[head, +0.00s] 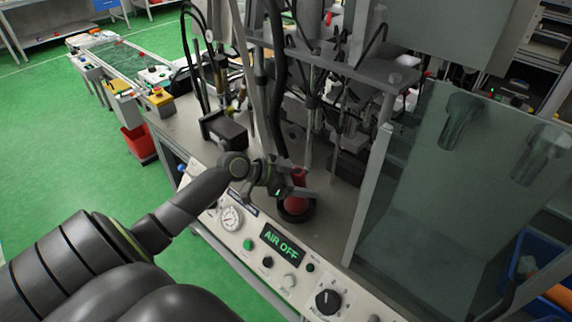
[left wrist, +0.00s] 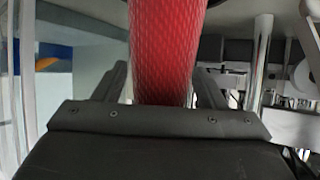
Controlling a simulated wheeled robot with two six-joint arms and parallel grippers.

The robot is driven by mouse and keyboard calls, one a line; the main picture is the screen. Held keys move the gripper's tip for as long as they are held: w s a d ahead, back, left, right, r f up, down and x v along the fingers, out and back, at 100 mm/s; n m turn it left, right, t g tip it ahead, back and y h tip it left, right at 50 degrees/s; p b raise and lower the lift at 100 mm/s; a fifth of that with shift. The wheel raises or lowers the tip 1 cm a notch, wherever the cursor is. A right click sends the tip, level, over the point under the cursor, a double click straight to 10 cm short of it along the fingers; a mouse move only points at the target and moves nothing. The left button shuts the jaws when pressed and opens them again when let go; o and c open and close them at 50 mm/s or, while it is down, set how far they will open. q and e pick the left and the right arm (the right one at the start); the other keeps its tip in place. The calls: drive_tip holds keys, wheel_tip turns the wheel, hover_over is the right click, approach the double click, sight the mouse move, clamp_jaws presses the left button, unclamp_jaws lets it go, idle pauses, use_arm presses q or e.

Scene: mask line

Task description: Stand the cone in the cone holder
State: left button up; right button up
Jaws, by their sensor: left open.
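The red cone (head: 299,180) stands upright in the black ring-shaped cone holder (head: 297,212) on the machine's grey deck. My left gripper (head: 300,191) is at the cone, with its fingers to either side of it. In the left wrist view the textured red cone (left wrist: 166,45) rises between the two open fingers (left wrist: 165,85), with a gap showing by the left finger. The cone's foot is hidden in the head view by the holder and gripper. My right gripper is not in view.
A control panel with an AIR OFF display (head: 282,244), gauge and knobs runs along the front edge. A clear guard panel (head: 440,190) stands to the right. Machine posts and tubes crowd behind the cone. A blue bin (head: 535,262) is at far right.

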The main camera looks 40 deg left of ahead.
use_arm(q)
drive_tip(key=shift+s+a+r, duration=0.1)
drive_tip(key=shift+s+a, duration=0.25)
drive_tip(key=b+v, duration=0.1)
drive_tip(key=v, duration=1)
drive_tip(key=shift+b, duration=0.4)
drive_tip(key=shift+d, duration=0.15)
